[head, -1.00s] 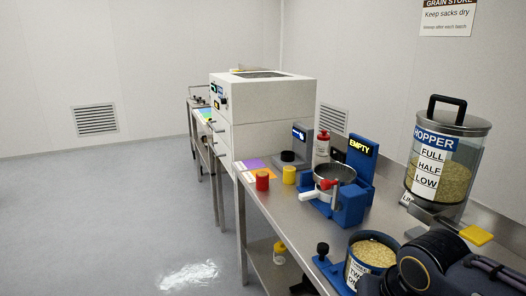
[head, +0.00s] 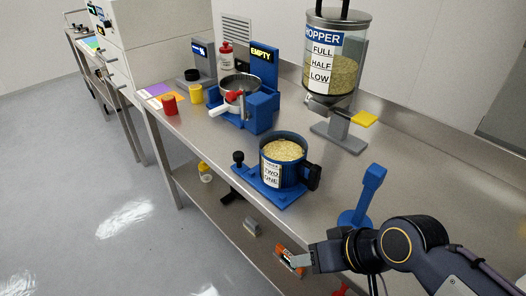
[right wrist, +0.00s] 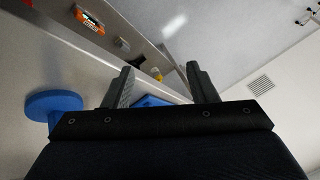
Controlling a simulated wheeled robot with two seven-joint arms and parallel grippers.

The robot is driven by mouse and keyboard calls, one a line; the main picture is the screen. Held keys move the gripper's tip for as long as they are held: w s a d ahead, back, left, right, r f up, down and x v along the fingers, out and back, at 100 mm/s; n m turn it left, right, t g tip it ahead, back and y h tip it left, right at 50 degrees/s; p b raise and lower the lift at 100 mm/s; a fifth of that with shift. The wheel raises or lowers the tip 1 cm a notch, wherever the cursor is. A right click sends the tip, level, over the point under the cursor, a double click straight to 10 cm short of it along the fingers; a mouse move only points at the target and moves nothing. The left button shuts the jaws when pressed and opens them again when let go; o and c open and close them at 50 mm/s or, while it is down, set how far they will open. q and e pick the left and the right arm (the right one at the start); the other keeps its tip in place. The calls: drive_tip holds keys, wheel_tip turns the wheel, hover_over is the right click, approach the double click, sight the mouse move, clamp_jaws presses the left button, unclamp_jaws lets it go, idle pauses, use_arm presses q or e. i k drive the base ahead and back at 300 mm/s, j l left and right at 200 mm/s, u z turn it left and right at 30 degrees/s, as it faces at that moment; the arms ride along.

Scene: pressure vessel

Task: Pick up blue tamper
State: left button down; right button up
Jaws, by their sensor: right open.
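The blue tamper (head: 371,186) stands upright on the steel bench in the head view, with a square-ended handle and a round base. My right arm partly covers its base. In the right wrist view a round blue disc, which looks like the tamper's base (right wrist: 50,104), lies left of the fingers. My right gripper (head: 305,262) is beside the tamper, at the bench's front edge, pointing left. Its two fingers (right wrist: 162,80) are apart with nothing between them. My left gripper is not in view.
A blue pot of grain (head: 284,150) on a blue base stands left of the tamper. The hopper (head: 334,62) with a yellow lever (head: 363,118) stands behind. A scale-like blue unit (head: 263,100) with a bowl is further left. A lower shelf (head: 222,208) holds small items. Bench right of the tamper is clear.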

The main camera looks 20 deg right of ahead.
sight(374, 176)
drive_tip(key=z, duration=1.7)
